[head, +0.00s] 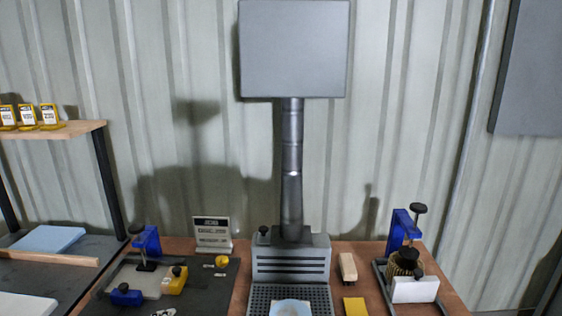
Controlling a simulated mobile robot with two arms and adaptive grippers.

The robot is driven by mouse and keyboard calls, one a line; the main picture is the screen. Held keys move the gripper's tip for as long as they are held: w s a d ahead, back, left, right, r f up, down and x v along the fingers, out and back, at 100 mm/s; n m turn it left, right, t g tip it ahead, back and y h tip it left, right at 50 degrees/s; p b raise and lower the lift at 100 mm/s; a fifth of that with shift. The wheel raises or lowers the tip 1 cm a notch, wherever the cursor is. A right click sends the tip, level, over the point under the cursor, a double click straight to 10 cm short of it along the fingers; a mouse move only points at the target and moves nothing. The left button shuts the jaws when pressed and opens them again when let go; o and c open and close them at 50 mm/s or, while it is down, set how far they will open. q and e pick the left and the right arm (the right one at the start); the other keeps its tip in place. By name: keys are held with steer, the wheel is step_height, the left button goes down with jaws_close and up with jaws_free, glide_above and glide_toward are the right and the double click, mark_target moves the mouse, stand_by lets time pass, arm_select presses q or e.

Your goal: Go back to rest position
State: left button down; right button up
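Neither of my grippers is in the head view, and no arm shows. The wooden bench (238,289) lies along the bottom of the picture. A ribbed brass-and-black cylinder (404,263), perhaps a filter cartridge, stands on a dark tray (380,271) at the right, behind a white block (415,290). A blue clamp (398,232) with a black knob stands at that tray.
A dark mat (205,292) at left holds another blue clamp (147,241) and yellow and blue parts. A sign (212,231) stands behind it. A brush-like block (348,267) and yellow pad (355,306) lie right of centre. A shelf (60,131) with yellow boxes is far left.

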arm_select(q)
steer(key=s+d+f+n+g, duration=0.25)
steer(key=s+n+g, duration=0.2)
steer(key=s, duration=0.55)
steer(key=s+d+f+n+g+h, duration=0.15)
steer(key=s+f+n+g, duration=0.3)
steer(key=s, duration=0.65)
steer(key=s+d+f+n+g, duration=0.3)
steer(key=s+n+g, duration=0.15)
steer(key=s, duration=0.55)
step_height(320, 180, down, 32)
steer(key=s+g+b, duration=0.1)
steer(key=g+b, duration=0.1)
steer(key=b, duration=0.4)
steer(key=s+a+f+m+b, duration=0.1)
steer(key=s+a+f+b, duration=0.2)
steer(key=s+f, duration=1.4)
step_height(320, 180, down, 3)
steer(key=shift+a+f+g+b, duration=0.1)
steer(key=shift+a+g+b, duration=0.05)
steer(key=shift+g+b, duration=0.3)
arm_select(e)
step_height(320, 180, down, 10)
steer(key=shift+w, duration=0.45)
